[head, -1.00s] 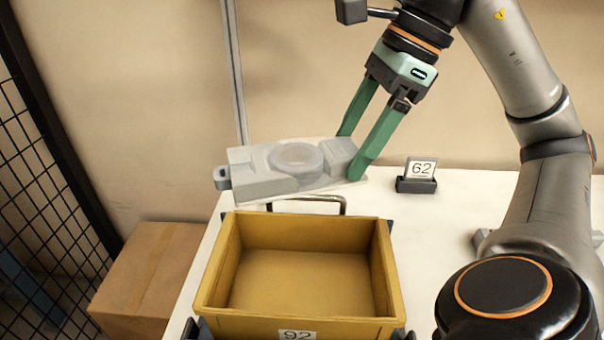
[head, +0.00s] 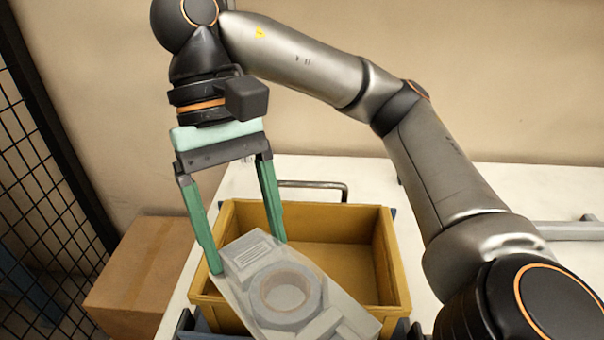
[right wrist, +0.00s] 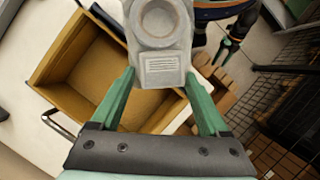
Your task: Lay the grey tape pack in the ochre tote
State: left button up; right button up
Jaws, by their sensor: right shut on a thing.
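The grey tape pack (head: 335,297) is a flat block with a round ring on its face. My right gripper (head: 248,256) is shut on one end of it. In the head view the pack is tilted and hangs over the near part of the ochre tote (head: 345,262), hiding much of its front wall. In the right wrist view the pack (right wrist: 160,35) sits between the green fingers, with the tote (right wrist: 75,65) beyond it to the left. The visible part of the tote's floor is empty. My left gripper (right wrist: 228,50) shows small at the wrist view's upper right; its opening is unclear.
The tote stands on a white table (head: 500,190) with a metal handle bar (head: 315,185) behind it. A cardboard box (head: 140,265) is left of the table, near a black mesh fence (head: 35,180). The table's right part looks mostly clear around my arm.

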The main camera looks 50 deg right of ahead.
aim_at(228, 285)
jog(key=a+n+h, duration=0.1)
jog(key=n, duration=0.1)
jog(key=s+a+f+n+h, duration=0.1)
jog(key=n, duration=0.1)
jog(key=a+f+n, duration=0.1)
jog(key=n, duration=0.1)
jog(key=shift+s+a+n+h+b, duration=0.2)
jog(key=shift+a+n+h+b, duration=0.15)
jog(key=shift+n+h, duration=0.05)
jog(key=shift+a+f+n+h, duration=0.2)
jog(key=shift+f+n+h, duration=0.1)
jog(key=shift+n, duration=0.5)
jog(key=w+d+f, duration=0.3)
jog(key=f, duration=0.1)
jog(key=w+d+f, duration=0.3)
jog(key=f, duration=0.1)
jog(key=w+d+f+b, duration=0.1)
jog(key=w+d+f, duration=0.2)
jog(key=d+f, duration=0.1)
jog(key=shift+w+f, duration=0.3)
jog(key=shift+f, duration=0.1)
jog(key=shift+f+b, duration=0.35)
jog(key=shift+f, duration=0.3)
